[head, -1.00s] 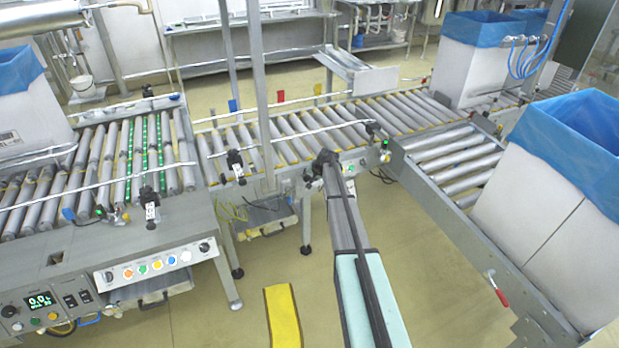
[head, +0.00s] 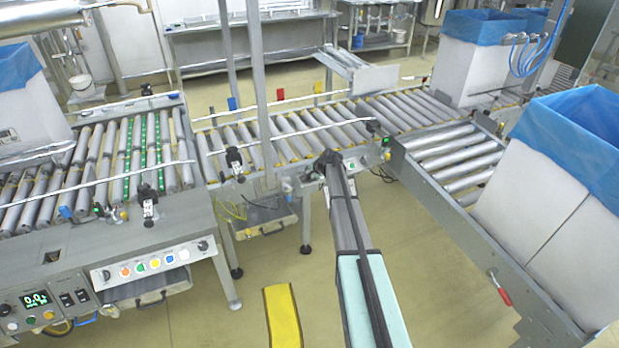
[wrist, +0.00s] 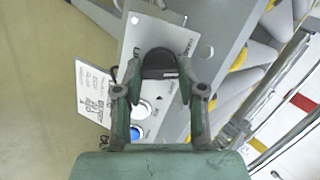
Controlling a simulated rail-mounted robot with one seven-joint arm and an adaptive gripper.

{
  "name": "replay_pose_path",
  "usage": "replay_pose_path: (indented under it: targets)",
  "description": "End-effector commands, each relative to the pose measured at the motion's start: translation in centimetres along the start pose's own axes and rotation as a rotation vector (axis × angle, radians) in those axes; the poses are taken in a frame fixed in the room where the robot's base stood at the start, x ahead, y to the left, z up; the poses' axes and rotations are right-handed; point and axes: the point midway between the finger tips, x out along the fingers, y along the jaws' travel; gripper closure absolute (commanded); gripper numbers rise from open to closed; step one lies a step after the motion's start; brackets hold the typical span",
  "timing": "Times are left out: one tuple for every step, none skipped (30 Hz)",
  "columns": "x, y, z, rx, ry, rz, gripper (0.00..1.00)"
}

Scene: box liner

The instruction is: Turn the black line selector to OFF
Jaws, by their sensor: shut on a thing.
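The black line selector (wrist: 158,62) is a dark knob on a light grey control plate (wrist: 145,35) in the wrist view. My gripper (wrist: 159,72) is shut on it, with one green-grey finger on each side of the knob. Lettering on the plate is partly covered by the fingers, and I cannot read which position the knob points to. In the head view my gripper (head: 327,158) is at the front side of the middle roller conveyor (head: 300,128); the selector is hidden there by my arm.
A white button (wrist: 142,108) and a blue button (wrist: 136,132) lie close to the fingers. A printed tag (wrist: 93,93) hangs beside the plate. A side conveyor (head: 455,160) and blue-lined boxes (head: 535,205) stand to the right. Open floor lies below the conveyor.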

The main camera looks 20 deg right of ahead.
Motion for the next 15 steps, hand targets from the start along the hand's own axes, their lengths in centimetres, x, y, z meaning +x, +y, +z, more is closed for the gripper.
replay_pose_path:
  targets:
    - [0.08, 0.08, -0.05, 0.039, 0.002, -0.008, 0.95]
    - [0.07, 0.09, -0.05, 0.062, 0.002, -0.011, 0.95]
    - [0.07, 0.10, -0.05, 0.092, 0.002, -0.016, 0.95]
    - [0.06, 0.09, -0.04, 0.114, 0.001, -0.020, 0.95]
    - [0.06, 0.09, -0.03, 0.135, 0.001, -0.023, 0.95]
    - [0.05, 0.08, -0.03, 0.161, 0.001, -0.028, 0.95]
    - [0.05, 0.09, -0.03, 0.181, 0.001, -0.031, 0.95]
    - [0.05, 0.08, -0.03, 0.197, 0.001, -0.034, 0.95]
    - [0.05, 0.09, -0.03, 0.220, 0.001, -0.037, 0.95]
    - [0.04, 0.09, -0.04, 0.234, 0.002, -0.040, 0.95]
    - [0.04, 0.09, -0.04, 0.248, 0.002, -0.042, 0.95]
    - [0.04, 0.08, -0.04, 0.264, 0.002, -0.045, 0.95]
    - [0.04, 0.08, -0.05, 0.275, 0.002, -0.047, 0.95]
    - [0.04, 0.08, -0.05, 0.286, 0.002, -0.049, 0.95]
    - [0.04, 0.07, -0.05, 0.297, 0.002, -0.051, 0.95]
